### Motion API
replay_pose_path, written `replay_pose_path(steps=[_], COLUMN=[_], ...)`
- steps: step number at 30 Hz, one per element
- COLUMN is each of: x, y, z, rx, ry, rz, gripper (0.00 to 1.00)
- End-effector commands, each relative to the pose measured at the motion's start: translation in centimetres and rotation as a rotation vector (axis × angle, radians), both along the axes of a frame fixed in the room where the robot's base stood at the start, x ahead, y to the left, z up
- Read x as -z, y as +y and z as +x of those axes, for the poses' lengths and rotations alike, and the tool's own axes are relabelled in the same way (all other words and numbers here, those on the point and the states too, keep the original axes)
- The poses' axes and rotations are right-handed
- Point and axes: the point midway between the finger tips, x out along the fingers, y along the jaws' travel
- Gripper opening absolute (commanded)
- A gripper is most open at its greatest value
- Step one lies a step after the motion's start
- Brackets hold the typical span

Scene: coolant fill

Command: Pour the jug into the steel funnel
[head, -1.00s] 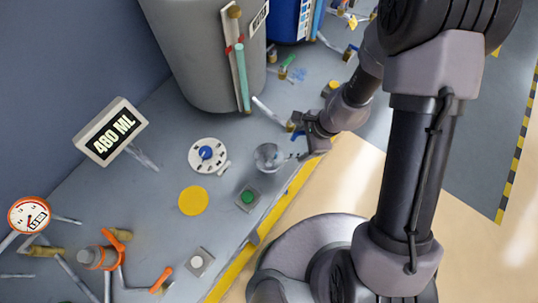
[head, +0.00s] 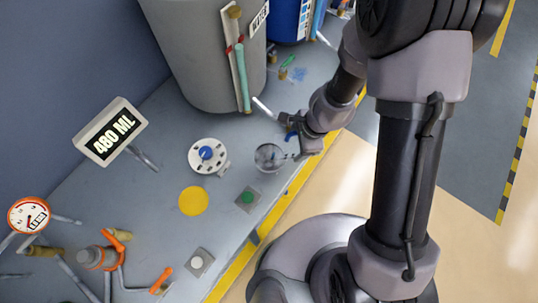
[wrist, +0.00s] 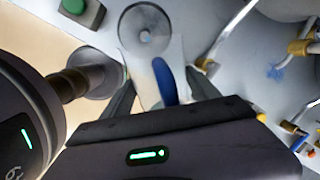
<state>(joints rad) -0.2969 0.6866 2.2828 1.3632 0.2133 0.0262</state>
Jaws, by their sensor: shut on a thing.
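The steel funnel (head: 269,157) is a round grey bowl near the bench's front edge; in the wrist view it shows (wrist: 147,30) from above with a dark hole in its middle. My gripper (wrist: 160,85) is shut on the jug (wrist: 152,62), a clear, pale vessel with a blue handle (wrist: 165,82) between the fingers. In the head view my gripper (head: 292,140) is just right of the funnel. The jug's clear body is hard to make out there, so its tilt and contents cannot be told.
A display (head: 110,131) reads 480 ML. A large grey tank (head: 205,55) stands behind the funnel. A white dial with a blue knob (head: 208,156), a yellow disc (head: 193,201) and a green button (head: 248,198) are nearby. A red-rimmed gauge (head: 29,215) is at far left.

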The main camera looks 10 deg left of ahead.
Motion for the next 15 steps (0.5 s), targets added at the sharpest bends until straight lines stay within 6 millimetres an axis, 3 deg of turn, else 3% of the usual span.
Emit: replay_pose_path(steps=[15], x=[-0.39], y=[0.39], z=[-0.14], rx=[-0.001], ry=[-0.020], rz=[-0.050], gripper=[0.00])
